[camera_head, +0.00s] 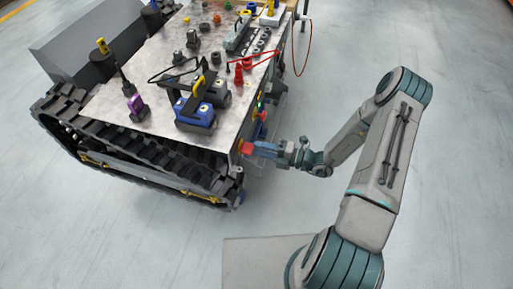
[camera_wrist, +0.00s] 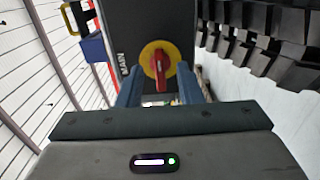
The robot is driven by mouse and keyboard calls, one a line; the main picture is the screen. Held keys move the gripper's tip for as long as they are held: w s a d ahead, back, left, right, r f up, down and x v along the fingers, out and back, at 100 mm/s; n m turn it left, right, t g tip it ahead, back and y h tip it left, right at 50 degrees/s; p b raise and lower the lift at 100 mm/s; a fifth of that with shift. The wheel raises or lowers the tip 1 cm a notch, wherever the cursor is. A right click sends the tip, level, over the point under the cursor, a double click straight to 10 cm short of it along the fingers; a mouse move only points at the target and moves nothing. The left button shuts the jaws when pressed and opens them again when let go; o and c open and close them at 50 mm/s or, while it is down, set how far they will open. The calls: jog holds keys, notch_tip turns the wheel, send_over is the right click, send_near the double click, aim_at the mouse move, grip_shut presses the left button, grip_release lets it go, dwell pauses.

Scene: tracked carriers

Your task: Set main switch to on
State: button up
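The main switch (camera_wrist: 161,68) is a red rotary handle on a round yellow plate, set on a dark panel marked MAIN. In the wrist view its handle stands roughly upright, slightly tilted. My gripper (camera_wrist: 159,76) is open, with one blue finger on each side of the handle and a visible gap on both sides. In the head view my gripper (camera_head: 262,150) points left at the carrier's corner, right at the red switch (camera_head: 246,149). Whether the fingers touch the plate cannot be told.
The tracked carrier's metal deck (camera_head: 150,70) holds several tools and connectors, including a blue device (camera_head: 195,113). A black track (camera_head: 150,160) runs close beside the switch panel. A red cable (camera_head: 302,55) hangs off the far side. The floor to the right is clear.

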jog(key=b+v, duration=0.1)
jog(key=v, duration=1)
jog(key=shift+d, duration=0.25)
jog(key=shift+s+r, duration=0.1)
jog(key=shift+r, duration=0.05)
jog(key=s+r+m+g+h, duration=0.1)
jog(key=s+r+m+h, duration=0.3)
jog(key=r+m, duration=0.5)
jog(key=s+r+m+g+h+p, duration=0.1)
jog(key=s+r+m+h, duration=0.4)
jog(key=r+m, duration=0.5)
jog(key=s+r+m+g+h, duration=0.1)
jog(key=s+r+m+h, duration=0.4)
jog(key=m, duration=0.8)
notch_tip(320, 180, up, 5)
jog(key=h, duration=0.3)
jog(key=shift+s+a+p, duration=0.25)
jog(key=shift+a+p, duration=0.15)
